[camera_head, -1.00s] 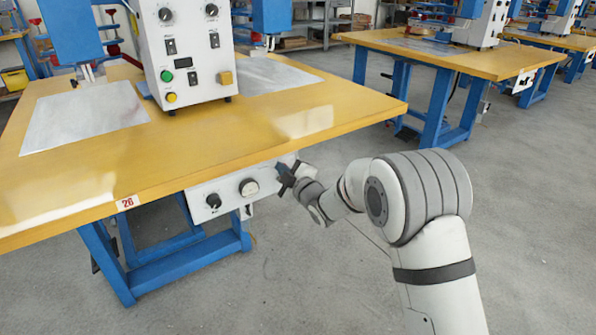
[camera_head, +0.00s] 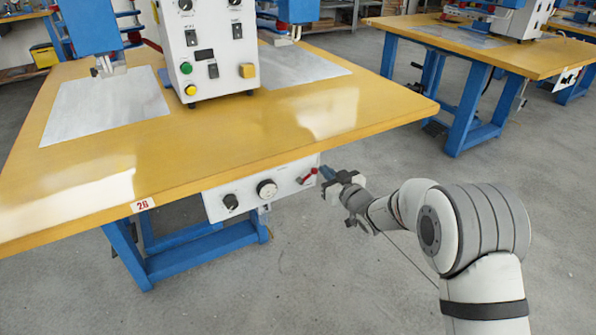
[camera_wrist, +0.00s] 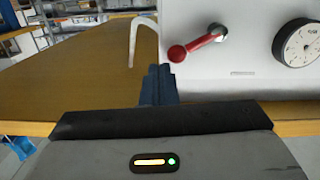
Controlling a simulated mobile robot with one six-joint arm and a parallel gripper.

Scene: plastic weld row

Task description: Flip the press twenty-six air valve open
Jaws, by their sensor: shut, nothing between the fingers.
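The air valve is a red lever (camera_head: 308,176) on the white panel (camera_head: 246,194) under the front edge of the table marked 26 (camera_head: 143,204). In the wrist view the red lever (camera_wrist: 198,43) slants from a silver pivot at upper right down to a round red knob at lower left. My gripper (camera_head: 327,173) is shut and empty, just right of the lever in the head view. In the wrist view its blue fingertips (camera_wrist: 158,82) are close to the knob, with a small gap between them in the picture.
A gauge (camera_head: 267,188) and a black knob (camera_head: 230,201) sit on the same panel, left of the lever. Open floor (camera_head: 370,270) lies in front of the table.

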